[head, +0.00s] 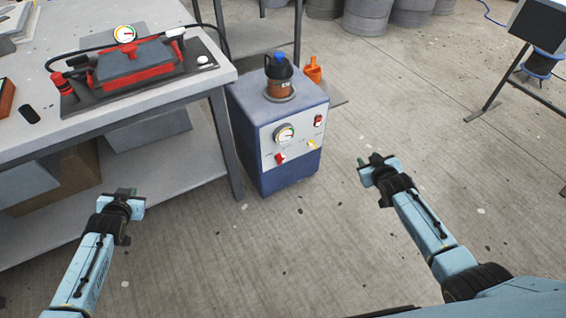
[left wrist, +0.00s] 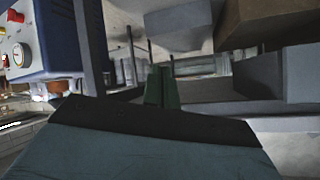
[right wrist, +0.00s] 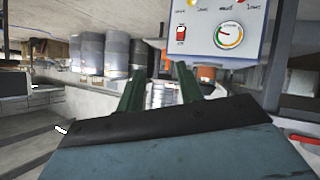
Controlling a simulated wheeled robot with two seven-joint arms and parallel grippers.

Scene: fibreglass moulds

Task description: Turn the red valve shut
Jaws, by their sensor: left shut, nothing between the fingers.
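The blue cabinet (head: 277,130) stands on the floor beside the table. A small red valve handle (head: 280,158) sits low on its pale front panel, under a round gauge (head: 284,133). The left wrist view shows a red handle (left wrist: 14,17) at its top left edge, near the gauge (left wrist: 20,55). My left gripper (head: 126,192) is shut and empty, left of the cabinet and apart from it. My right gripper (head: 372,163) is open and empty, to the right of the cabinet. Its two green fingers (right wrist: 158,88) stand apart in the right wrist view. Neither gripper touches the valve.
A yellow handle (head: 311,144) and a red switch (head: 318,121) are on the same panel. A jar with a black lid (head: 279,75) stands on the cabinet. The table (head: 205,88) carries a red and grey mould (head: 130,65). Floor in front of the cabinet is clear.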

